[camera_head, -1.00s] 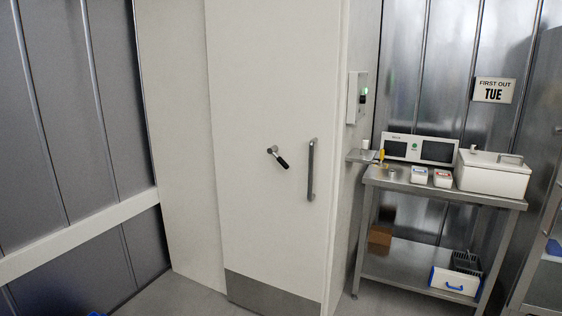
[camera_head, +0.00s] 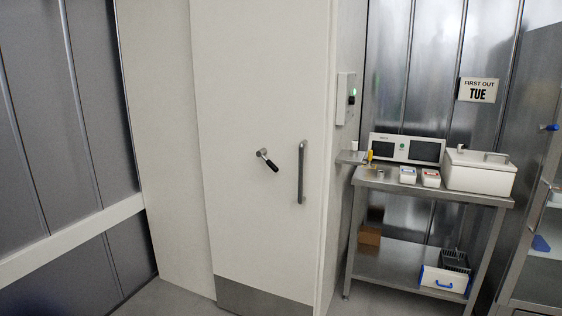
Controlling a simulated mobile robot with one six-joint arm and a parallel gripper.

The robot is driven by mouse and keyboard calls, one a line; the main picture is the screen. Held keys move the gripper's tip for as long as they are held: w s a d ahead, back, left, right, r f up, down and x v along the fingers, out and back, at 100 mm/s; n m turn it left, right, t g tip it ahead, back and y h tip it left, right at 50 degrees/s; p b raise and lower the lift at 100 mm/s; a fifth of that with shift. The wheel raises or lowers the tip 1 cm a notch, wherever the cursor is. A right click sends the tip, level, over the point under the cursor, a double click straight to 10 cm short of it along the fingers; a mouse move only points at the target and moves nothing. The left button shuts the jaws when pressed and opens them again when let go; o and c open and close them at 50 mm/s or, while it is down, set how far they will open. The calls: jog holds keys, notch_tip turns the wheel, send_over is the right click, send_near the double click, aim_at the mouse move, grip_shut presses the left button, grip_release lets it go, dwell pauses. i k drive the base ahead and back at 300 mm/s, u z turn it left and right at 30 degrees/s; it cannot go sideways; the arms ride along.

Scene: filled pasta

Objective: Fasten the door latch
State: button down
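A tall white door (camera_head: 245,220) with a steel kick plate stands in the middle of the head view. The door latch (camera_head: 268,160) is a small lever with a metal pivot and a black grip. Its grip slants down to the right. A vertical grey pull handle (camera_head: 301,172) is fixed to the right of the latch, near the door's right edge. My gripper is not in view, and nothing touches the latch or the handle.
A steel table (camera_head: 430,190) at the right holds a twin-screen device (camera_head: 406,149), small tubs and a white lidded box (camera_head: 480,170). A control box (camera_head: 346,98) hangs on the wall by the door. A glass-fronted cabinet (camera_head: 545,200) stands far right. Some floor shows below.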

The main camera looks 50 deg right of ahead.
aim_at(261, 153)
jog(key=i, duration=0.85)
jog(key=u, duration=0.05)
